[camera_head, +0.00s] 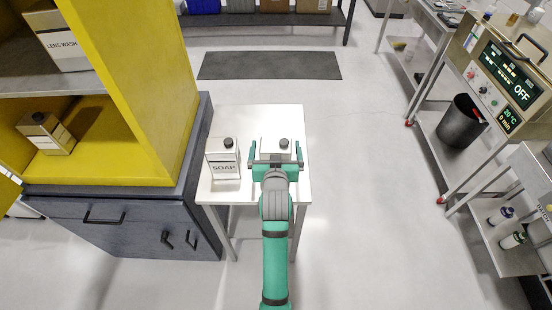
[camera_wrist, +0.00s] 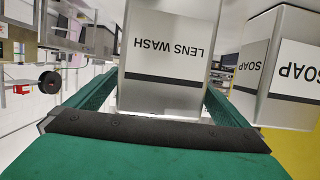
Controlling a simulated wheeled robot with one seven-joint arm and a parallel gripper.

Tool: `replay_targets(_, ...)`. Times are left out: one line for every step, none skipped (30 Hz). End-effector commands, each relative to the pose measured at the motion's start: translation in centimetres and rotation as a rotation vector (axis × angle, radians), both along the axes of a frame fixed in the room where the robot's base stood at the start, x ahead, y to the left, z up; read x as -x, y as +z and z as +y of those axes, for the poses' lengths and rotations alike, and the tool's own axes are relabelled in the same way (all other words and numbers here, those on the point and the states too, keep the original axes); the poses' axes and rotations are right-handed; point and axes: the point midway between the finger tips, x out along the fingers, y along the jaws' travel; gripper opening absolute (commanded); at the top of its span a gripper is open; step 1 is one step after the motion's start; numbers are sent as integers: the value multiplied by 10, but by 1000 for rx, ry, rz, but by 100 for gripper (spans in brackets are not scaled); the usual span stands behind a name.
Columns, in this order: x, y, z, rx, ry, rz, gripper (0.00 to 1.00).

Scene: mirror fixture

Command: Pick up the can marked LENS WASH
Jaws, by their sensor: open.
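A squarish metallic can with a white label reading LENS WASH (camera_wrist: 165,50) fills the middle of the wrist view, where it appears upside down. In the head view this can (camera_head: 275,143) stands on a small white table (camera_head: 257,118), its label hidden by my gripper. My gripper (camera_head: 276,153) is open in front of it, with one finger toward each side of the can; contact cannot be told. A similar SOAP can (camera_head: 223,160) stands to its left, also in the wrist view (camera_wrist: 285,68). Another container marked LENS WASH (camera_head: 62,45) is on the yellow cabinet's upper shelf.
The yellow cabinet (camera_head: 140,70) on a dark drawer base (camera_head: 130,225) stands close left of the table. A smaller container (camera_head: 45,133) is on its lower shelf. Metal carts (camera_head: 450,150) with a device stand right. Floor between table and carts is clear.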

Motion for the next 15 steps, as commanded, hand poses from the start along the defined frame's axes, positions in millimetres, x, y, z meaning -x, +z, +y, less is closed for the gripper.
replay_targets(-8,-1,0,0,0,-1,100)
replay_targets(-12,-2,0,0,0,-1,100)
replay_targets(-16,-4,0,0,0,-1,100)
replay_targets(-19,-5,0,0,0,-1,100)
replay_targets(-21,-5,0,0,0,-1,100)
replay_targets(-24,-7,0,0,0,0,100)
replay_targets(-25,-7,0,0,0,0,100)
replay_targets(-26,-8,0,0,0,0,100)
replay_targets(-26,-8,0,0,0,0,100)
replay_targets(-26,-8,0,0,0,0,100)
replay_targets(-26,-8,0,0,0,0,100)
replay_targets(-26,-8,0,0,0,-1,100)
replay_targets(-26,-8,0,0,0,-1,100)
replay_targets(-26,-8,0,0,0,-1,100)
replay_targets(-26,-8,0,0,0,-1,95)
